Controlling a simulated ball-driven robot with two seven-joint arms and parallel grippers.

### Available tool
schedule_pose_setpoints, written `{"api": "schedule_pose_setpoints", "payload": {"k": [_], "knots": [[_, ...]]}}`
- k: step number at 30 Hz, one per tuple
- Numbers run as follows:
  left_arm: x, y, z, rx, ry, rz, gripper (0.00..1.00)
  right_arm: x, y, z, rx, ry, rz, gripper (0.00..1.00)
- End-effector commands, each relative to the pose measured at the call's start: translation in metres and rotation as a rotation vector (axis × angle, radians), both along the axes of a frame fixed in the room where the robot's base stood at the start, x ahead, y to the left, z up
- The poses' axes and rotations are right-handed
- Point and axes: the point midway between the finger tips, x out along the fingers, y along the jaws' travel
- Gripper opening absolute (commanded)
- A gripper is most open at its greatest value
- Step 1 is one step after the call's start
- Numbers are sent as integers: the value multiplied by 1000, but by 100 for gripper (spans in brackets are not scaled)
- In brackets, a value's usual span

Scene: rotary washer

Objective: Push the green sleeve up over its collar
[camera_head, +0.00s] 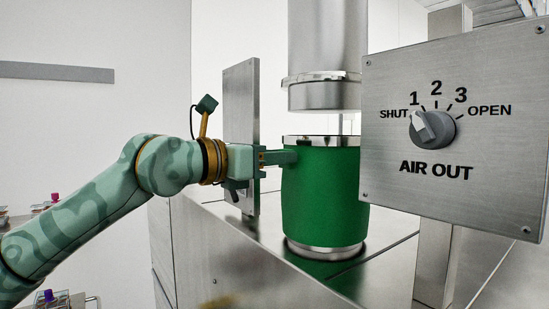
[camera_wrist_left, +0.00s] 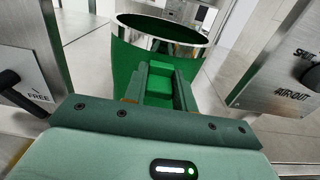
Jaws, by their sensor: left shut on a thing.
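The green sleeve (camera_head: 322,200) stands upright on a metal base ring, with a shiny metal rim at its top. Above it hangs the steel pipe with its collar (camera_head: 325,92); a gap separates the collar from the sleeve's top rim. My left gripper (camera_head: 291,157) comes from the left and is shut at the sleeve's upper left side, just below the rim. My right gripper is not in view.
A steel panel (camera_head: 455,115) marked AIR OUT stands close at right, its knob (camera_head: 432,128) pointing near 1. A narrow upright plate (camera_head: 242,125) stands just behind my left gripper. The steel deck (camera_head: 260,255) in front of the sleeve is clear.

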Motion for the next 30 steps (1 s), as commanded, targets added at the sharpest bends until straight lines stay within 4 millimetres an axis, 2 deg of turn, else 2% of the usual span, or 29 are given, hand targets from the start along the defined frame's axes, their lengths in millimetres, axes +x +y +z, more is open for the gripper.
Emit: {"api": "schedule_pose_setpoints", "payload": {"k": [1,3,6,9,12,21,22,24,30], "knots": [[-1,1,19,-8,-11,2,0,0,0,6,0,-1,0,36],[-1,1,38,-10,-12,2,0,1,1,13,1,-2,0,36],[-1,1,63,-10,-13,2,0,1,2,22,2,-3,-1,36],[-1,1,80,-10,-12,2,0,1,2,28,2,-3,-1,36],[-1,2,87,-7,-10,2,0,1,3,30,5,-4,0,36],[-1,3,90,-12,-15,2,0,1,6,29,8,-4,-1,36],[-1,3,90,-13,-16,2,33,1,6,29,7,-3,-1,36],[-2,2,90,-12,-15,2,49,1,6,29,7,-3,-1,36],[-1,2,87,-10,-11,1,49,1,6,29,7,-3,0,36]]}}
